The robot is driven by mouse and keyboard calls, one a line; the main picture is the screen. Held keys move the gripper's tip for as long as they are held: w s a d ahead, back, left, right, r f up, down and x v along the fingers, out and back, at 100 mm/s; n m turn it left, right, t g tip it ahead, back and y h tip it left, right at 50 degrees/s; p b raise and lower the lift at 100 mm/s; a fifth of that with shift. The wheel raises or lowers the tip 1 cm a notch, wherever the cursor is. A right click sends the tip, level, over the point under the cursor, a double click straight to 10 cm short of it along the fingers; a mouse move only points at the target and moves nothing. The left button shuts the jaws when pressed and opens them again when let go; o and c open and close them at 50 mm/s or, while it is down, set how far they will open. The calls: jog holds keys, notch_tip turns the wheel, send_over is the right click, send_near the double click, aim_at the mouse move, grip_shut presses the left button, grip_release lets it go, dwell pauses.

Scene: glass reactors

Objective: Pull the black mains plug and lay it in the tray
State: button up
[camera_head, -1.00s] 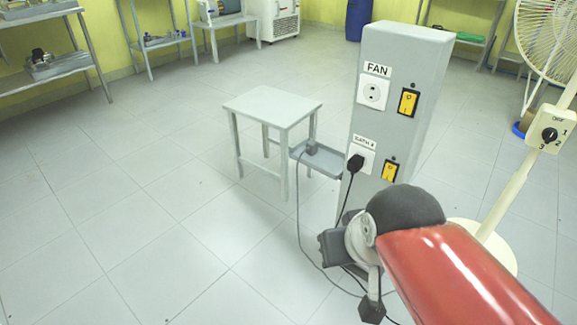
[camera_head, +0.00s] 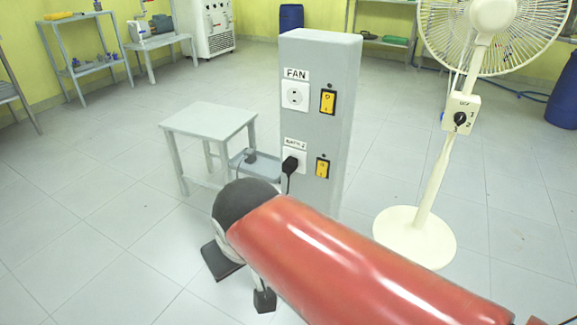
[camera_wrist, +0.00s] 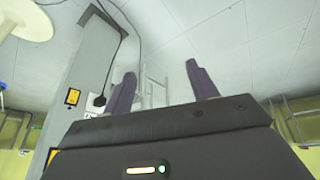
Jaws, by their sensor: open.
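The black mains plug (camera_head: 290,166) sits in the lower socket (camera_head: 301,155) of the grey pillar, under a label that seems to read BATH 2. Its dark cord hangs down from it. The plug also shows in the wrist view (camera_wrist: 99,100), left of my fingers. The grey tray (camera_head: 264,170) is fixed low on the pillar's left side, with a small grey object (camera_head: 251,155) in it. My gripper (camera_wrist: 162,86) is open and empty, its two fingers apart and clear of the plug. In the head view my arm hides part of the pillar's foot.
The upper socket (camera_head: 295,95), labelled FAN, is empty. Yellow switches (camera_head: 327,102) sit beside both sockets. A grey stool (camera_head: 210,118) stands left of the pillar, close to the tray. A white pedestal fan (camera_head: 415,237) stands to the right. The floor at left is clear.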

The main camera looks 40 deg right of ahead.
jog(key=w+d+f+m+g+h+b, duration=0.1)
jog(key=w+d+f+g+h, duration=0.15)
jog(key=d, duration=0.35)
jog(key=w+d+f+g+h, duration=0.1)
jog(key=w+d+f+h, duration=0.15)
jog(key=d, duration=0.25)
jog(key=n+t+h+b, duration=0.3)
jog(key=n+t+h, duration=0.3)
jog(key=h, duration=0.5)
send_near(286, 170)
jog(key=x, duration=0.3)
jog(key=shift+a+r, duration=0.15)
jog(key=shift+r, duration=0.1)
jog(key=shift+w+d+g, duration=0.25)
jog(key=shift+d, duration=0.4)
jog(key=x, duration=0.6)
jog(key=shift+w+d+f+b, duration=0.1)
jog(key=shift+d+f+b, duration=0.15)
jog(key=shift+b, duration=0.15)
jog(key=shift+w+d+r, duration=0.25)
jog(key=shift+d, duration=0.3)
